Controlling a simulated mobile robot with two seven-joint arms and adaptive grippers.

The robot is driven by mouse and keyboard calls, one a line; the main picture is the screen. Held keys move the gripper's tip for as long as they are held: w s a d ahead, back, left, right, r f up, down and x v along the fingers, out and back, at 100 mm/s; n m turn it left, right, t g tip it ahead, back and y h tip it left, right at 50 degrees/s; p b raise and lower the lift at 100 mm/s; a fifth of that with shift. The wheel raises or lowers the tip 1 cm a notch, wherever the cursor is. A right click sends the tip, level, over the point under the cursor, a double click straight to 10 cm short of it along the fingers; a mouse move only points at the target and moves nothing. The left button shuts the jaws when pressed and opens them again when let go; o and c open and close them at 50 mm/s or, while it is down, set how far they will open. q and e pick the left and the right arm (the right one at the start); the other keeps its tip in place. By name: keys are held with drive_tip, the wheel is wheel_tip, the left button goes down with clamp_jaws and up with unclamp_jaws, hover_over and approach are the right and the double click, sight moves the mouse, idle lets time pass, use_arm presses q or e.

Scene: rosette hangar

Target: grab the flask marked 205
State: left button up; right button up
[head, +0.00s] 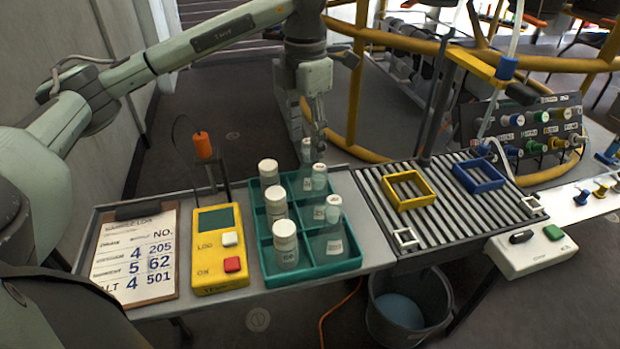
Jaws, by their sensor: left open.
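A teal rack (262,262) holds two columns of flasks. On its left are three white-capped ones: back (268,172), middle (276,203) and front (286,245). On its right are clear flasks with pale stoppers, including a back one (307,181) and a front one (331,240). Their labels are too small to read, so I cannot tell which is marked 205. A clipboard (137,252) lists 205, 62 and 501. My left gripper (317,128) points down, open, above the rack's back right corner, close to the back clear flask's top. My right gripper is out of view.
A yellow instrument (219,260) stands left of the rack. Right of it, a slatted surface (440,203) carries a yellow frame (408,190) and a blue frame (478,174). A yellow railing (356,85) rises behind. A bucket (408,306) stands below.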

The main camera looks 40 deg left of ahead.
sight(308, 154)
use_arm(q)
wheel_tip(308, 154, down, 4)
drive_tip(key=shift+w+d+f, duration=0.1)
drive_tip(key=shift+f, duration=0.05)
drive_tip(key=shift+c, duration=0.4)
clamp_jaws()
